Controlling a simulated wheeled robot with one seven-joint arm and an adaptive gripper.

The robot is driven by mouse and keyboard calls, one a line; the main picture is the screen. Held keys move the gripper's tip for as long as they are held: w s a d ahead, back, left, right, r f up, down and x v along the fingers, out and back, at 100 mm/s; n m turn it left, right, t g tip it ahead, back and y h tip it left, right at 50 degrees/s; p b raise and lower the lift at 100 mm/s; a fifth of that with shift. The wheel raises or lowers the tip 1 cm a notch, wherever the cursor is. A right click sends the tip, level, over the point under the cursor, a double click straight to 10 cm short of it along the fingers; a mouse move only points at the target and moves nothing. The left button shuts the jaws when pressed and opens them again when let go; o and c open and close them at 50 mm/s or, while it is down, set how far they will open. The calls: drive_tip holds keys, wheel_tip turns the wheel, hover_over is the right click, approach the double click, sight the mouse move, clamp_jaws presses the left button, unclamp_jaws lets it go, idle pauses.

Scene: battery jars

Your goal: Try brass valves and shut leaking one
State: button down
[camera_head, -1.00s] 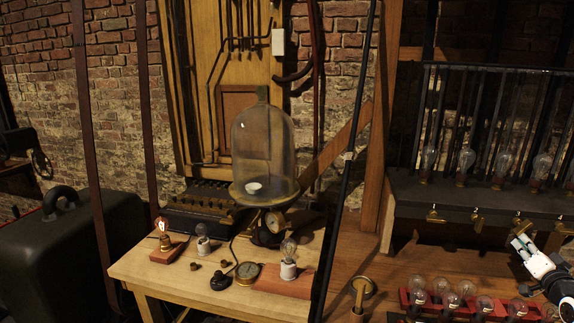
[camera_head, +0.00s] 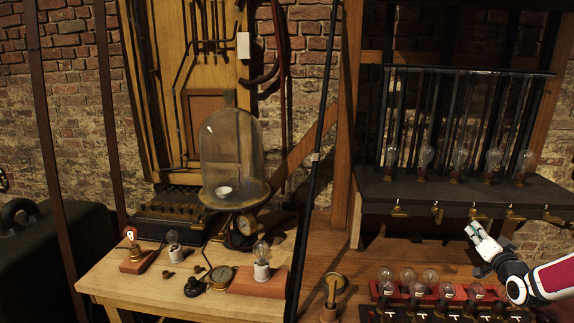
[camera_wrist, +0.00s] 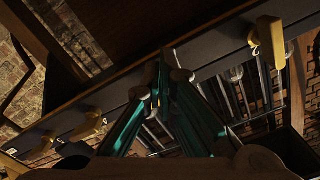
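A row of small brass valves hangs along the front of the black shelf in the head view: a far-left valve (camera_head: 400,210), one beside it (camera_head: 437,212), a middle valve (camera_head: 478,214) and others to the right (camera_head: 514,214). My gripper (camera_head: 475,232) is just below the middle valve. In the wrist view, my teal-padded fingers (camera_wrist: 160,86) point up at the shelf edge, with a gap and a thin brass piece between their tips. Whether they touch it is unclear. Another valve (camera_wrist: 268,40) is close on the right, and two more (camera_wrist: 90,128) are on the left.
A red rack of bulbs (camera_head: 447,291) stands below my gripper.

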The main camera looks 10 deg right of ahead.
drive_tip(key=shift+f, duration=0.15)
drive_tip(key=p+v, duration=0.4)
drive_tip(key=v, duration=0.2)
drive_tip(key=shift+f, duration=0.25)
drive_tip(key=shift+a, duration=0.15)
